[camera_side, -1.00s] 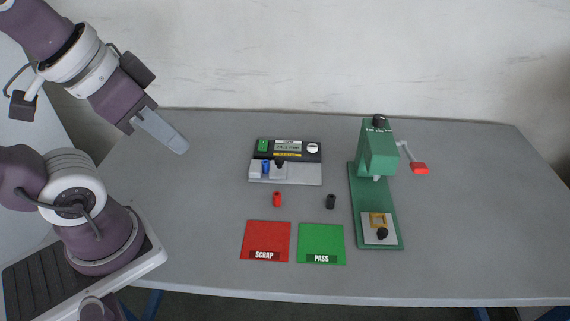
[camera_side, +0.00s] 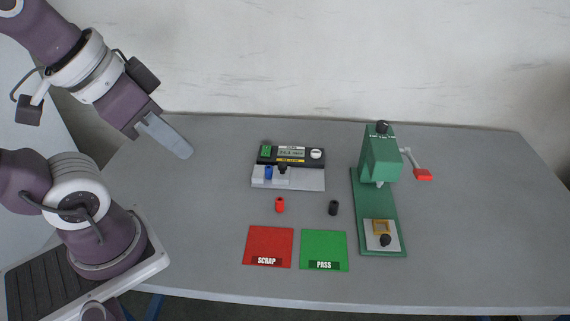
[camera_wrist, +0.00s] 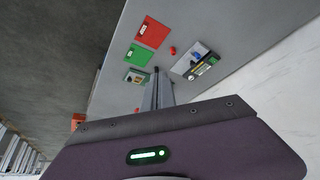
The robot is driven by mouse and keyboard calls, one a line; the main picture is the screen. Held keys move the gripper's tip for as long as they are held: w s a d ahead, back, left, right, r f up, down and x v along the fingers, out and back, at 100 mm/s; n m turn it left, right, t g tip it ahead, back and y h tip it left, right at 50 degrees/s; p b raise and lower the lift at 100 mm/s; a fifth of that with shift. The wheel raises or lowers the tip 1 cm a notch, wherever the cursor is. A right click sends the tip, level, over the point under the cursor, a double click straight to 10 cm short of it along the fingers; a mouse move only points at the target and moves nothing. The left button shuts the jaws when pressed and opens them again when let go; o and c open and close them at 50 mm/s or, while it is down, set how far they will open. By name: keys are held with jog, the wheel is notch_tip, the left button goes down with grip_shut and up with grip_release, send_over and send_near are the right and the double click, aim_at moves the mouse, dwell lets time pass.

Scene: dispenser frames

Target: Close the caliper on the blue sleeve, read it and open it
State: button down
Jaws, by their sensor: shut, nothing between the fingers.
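The caliper (camera_side: 313,181) is a light grey base with a black back panel that carries a small display. The digits are too small to read surely. The blue sleeve (camera_side: 269,174) stands upright at its left, beside the sliding jaw with its black knob (camera_side: 282,168). I cannot tell whether the jaw touches the sleeve. My gripper (camera_side: 185,151) is shut and empty, high at the left and well apart from the caliper. In the wrist view, the caliper (camera_wrist: 205,66) and blue sleeve (camera_wrist: 197,57) lie to the right of my gripper's fingers (camera_wrist: 157,78).
A red sleeve (camera_side: 280,205) and a black sleeve (camera_side: 333,208) stand in front of the caliper. Nearer are the red SCRAP mat (camera_side: 269,243) and green PASS mat (camera_side: 324,247). A green press (camera_side: 379,160) with a red-tipped lever stands right. The table's right side is clear.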

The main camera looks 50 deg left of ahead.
jog(key=c, duration=2.2)
grip_release()
jog(key=c, duration=1.8)
grip_release()
jog(key=shift+w, duration=0.2)
jog(key=o, duration=0.6)
jog(key=shift+g, duration=0.6)
jog(key=w, duration=0.4)
jog(key=w+a+r, duration=0.1)
jog(key=w, duration=0.1)
jog(key=shift+w+a, duration=0.1)
jog(key=shift+w, duration=0.1)
jog(key=g, duration=0.4)
send_over(283, 164)
jog(key=d, duration=0.1)
notch_tip(283, 164, down, 20)
jog(key=f, duration=0.6)
jog(key=a+f, duration=0.1)
jog(key=f, duration=0.2)
jog(key=shift+s+f, duration=0.1)
jog(key=shift+f, duration=0.55)
